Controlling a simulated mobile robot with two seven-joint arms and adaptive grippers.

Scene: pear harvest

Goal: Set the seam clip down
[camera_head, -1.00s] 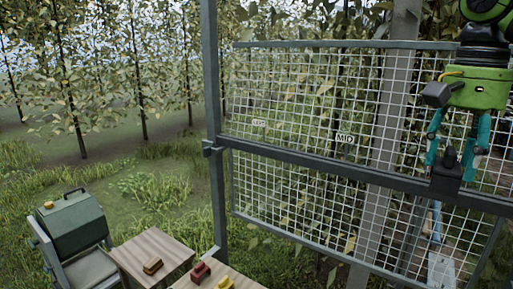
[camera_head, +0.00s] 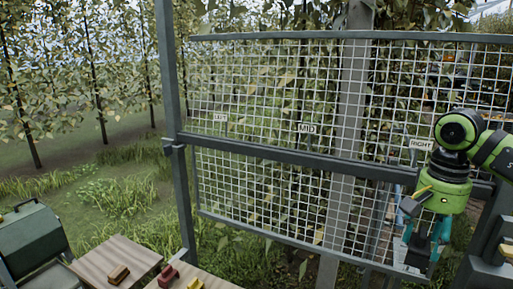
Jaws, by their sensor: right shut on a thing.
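My right gripper (camera_head: 425,246), green with teal fingers, hangs fingers down at the right of the view, in front of the lower part of the mesh panel. It is shut on a small dark thing (camera_head: 418,258) between the fingertips, which I take to be the seam clip; its shape is hard to make out. A brown block (camera_head: 119,274), a red block (camera_head: 168,275) and a yellow block (camera_head: 196,284) lie on wooden tops at the lower left, far from this gripper. My left gripper is not in view.
A framed wire mesh panel (camera_head: 262,194) with a thick middle rail (camera_head: 270,153) fills the centre. It carries LEFT, MID (camera_head: 308,127) and RIGHT (camera_head: 421,144) labels. A wooden top (camera_head: 92,262) and a green box (camera_head: 28,238) stand at the lower left.

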